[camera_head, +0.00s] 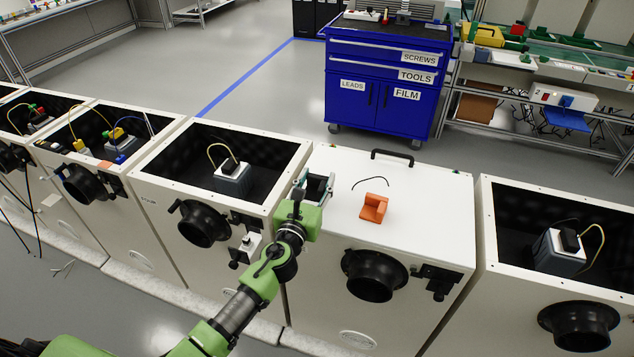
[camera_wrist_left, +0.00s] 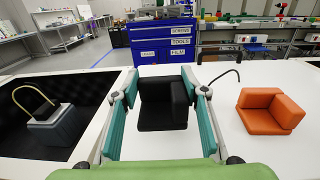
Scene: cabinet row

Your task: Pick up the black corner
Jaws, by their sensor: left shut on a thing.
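The black corner (camera_wrist_left: 163,108) is an L-shaped block. In the left wrist view it sits between the two teal-padded fingers of my left gripper (camera_wrist_left: 158,110), which is shut on it. In the head view my left gripper (camera_head: 314,187) is over the left edge of the closed white cabinet, and the corner shows only as a small dark patch between the fingers. I cannot tell whether the corner touches the lid. My right gripper is in neither view.
An orange corner (camera_head: 373,207) lies on the white lid (camera_head: 430,220), right of my gripper, near a thin black wire and a black handle (camera_head: 392,154). Open cabinets holding boxes (camera_head: 232,178) stand on both sides. A blue tool cabinet (camera_head: 380,85) stands behind.

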